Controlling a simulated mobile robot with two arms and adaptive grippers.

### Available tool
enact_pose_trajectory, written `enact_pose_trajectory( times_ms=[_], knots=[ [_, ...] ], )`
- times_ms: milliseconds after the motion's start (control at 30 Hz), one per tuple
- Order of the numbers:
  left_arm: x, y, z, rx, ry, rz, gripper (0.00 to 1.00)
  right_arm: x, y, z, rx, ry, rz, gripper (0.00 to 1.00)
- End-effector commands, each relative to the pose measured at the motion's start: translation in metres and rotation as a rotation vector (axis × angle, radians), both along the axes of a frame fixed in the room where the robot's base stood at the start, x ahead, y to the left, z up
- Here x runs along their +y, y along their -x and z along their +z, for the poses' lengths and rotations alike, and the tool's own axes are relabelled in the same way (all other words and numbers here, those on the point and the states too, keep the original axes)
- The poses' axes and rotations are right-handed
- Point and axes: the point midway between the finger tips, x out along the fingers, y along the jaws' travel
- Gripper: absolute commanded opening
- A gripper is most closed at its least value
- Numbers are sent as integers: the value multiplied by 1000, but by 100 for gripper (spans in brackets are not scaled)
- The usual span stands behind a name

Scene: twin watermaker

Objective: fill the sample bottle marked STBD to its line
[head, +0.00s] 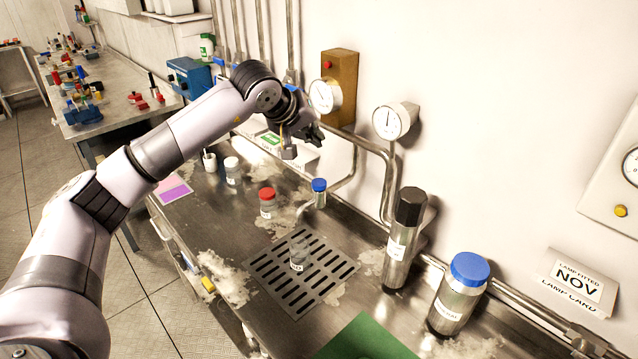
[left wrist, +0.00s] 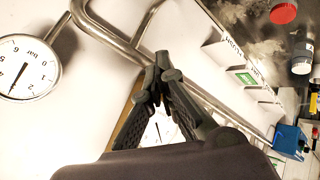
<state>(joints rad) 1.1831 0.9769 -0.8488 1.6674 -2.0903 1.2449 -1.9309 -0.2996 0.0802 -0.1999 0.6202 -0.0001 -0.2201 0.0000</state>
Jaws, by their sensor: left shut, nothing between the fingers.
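A small clear bottle (head: 299,258) stands upright on the slotted drain grate (head: 262,270); its label is too small to read surely, and I cannot tell its water level. A thin bent spout pipe (head: 343,182) comes down from the wall behind the grate. My left gripper (head: 318,136) is shut and empty, raised near the wall by the gauges, well above and behind the bottle. In the left wrist view its fingers (left wrist: 160,68) are closed together, with a gauge partly hidden behind them. My right gripper is not in view.
A red-capped jar (head: 267,203), a white-capped jar (head: 232,171) and a blue-capped container (head: 319,193) stand on the steel counter. A dark-topped steel cylinder (head: 397,255) and a blue-lidded canister (head: 457,297) stand at right. Pipes and gauges (head: 389,123) line the wall.

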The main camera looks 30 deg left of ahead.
Motion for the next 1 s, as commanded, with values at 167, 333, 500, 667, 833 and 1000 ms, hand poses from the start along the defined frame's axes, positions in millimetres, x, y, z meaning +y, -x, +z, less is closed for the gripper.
enact_pose_trajectory(
  times_ms=[167, 333, 500, 667, 833, 1000],
  knots=[
    [0, 0, -23, 1, -1, 1, 0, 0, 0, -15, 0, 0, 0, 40],
    [0, 0, -48, 1, 0, 0, 0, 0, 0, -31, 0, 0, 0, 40],
    [0, 0, -72, -1, 1, -1, 0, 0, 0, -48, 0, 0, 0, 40],
    [0, 0, -81, -1, 1, -1, 0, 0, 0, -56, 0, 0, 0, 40],
    [0, 0, -81, -1, 1, -1, 0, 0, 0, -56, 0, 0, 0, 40],
    [0, 0, -81, -1, 1, -1, 0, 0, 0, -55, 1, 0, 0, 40]
  ],
)
